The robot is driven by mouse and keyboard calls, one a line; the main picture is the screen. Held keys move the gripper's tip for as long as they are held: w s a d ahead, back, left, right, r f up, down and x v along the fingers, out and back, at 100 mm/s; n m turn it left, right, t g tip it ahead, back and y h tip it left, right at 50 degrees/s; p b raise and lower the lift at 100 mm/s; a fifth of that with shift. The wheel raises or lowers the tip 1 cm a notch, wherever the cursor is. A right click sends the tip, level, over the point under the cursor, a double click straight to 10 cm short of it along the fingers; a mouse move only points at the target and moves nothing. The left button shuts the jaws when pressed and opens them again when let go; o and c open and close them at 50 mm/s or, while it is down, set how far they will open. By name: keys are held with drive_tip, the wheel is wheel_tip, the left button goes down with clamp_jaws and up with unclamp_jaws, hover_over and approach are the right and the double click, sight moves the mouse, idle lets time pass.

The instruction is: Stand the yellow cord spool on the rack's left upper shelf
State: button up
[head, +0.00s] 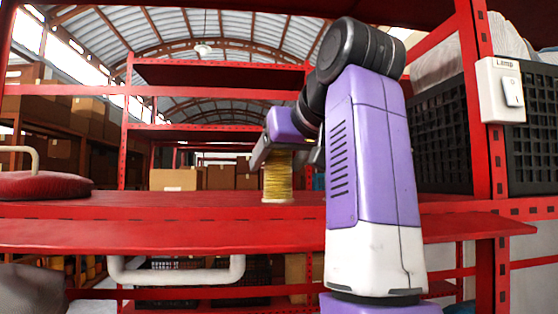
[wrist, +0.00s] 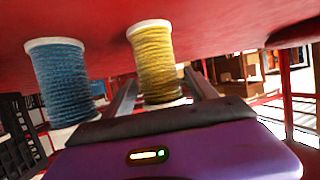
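The yellow cord spool (head: 277,177) stands upright on the red shelf (head: 150,203) in the head view, left of my arm. My gripper (head: 264,153) is at its upper part, coming down at a slant. In the wrist view, which looks upside down, the yellow spool (wrist: 158,63) is between the two fingers of my gripper (wrist: 162,76). A narrow gap shows beside the fingers, so the gripper looks open around it. The spool's lower end is over the red surface at the top of that view. Contact between spool and fingers is not clear.
A blue cord spool (wrist: 62,82) stands beside the yellow one; my arm mostly hides it in the head view. A red cushion (head: 42,185) lies at the far left. A black crate (head: 442,137) and a lamp switch (head: 503,90) are at right. Shelf between cushion and spool is clear.

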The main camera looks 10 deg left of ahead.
drive_tip(key=shift+r, duration=0.2)
drive_tip(key=b+v, duration=0.7)
drive_tip(key=v, duration=0.5)
idle(0.6)
